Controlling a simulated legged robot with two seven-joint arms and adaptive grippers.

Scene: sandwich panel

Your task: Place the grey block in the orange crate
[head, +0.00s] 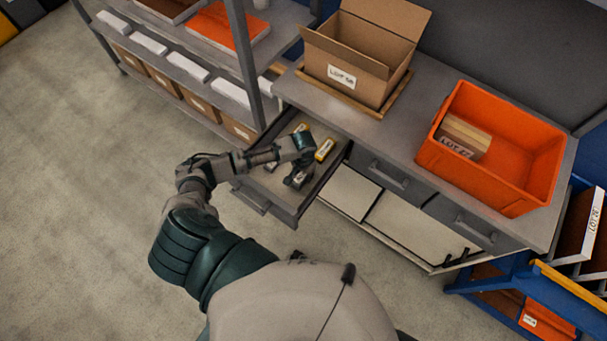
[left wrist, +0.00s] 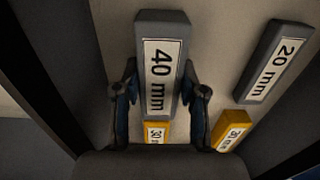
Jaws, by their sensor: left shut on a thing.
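My left gripper (head: 298,178) reaches down into the open drawer (head: 284,211). In the left wrist view the left gripper (left wrist: 160,103) is shut on a grey block (left wrist: 159,65) labelled "40 mm", with one finger on each side. A second grey block (left wrist: 274,62), labelled "20 mm", lies to its right. Two yellow blocks labelled "30 mm" also lie in the drawer, one to the right (left wrist: 232,131) and one partly hidden below the held block (left wrist: 153,131). The orange crate (head: 555,165) stands on the bench at the right and holds a pale labelled item (head: 462,138). My right gripper is not in view.
An open cardboard box (head: 345,78) stands on the bench (head: 400,127) left of the crate. A closed drawer (head: 393,178) is right of the open one. A shelf rack (head: 240,60) stands at the left. A blue cart (head: 487,283) is at the lower right.

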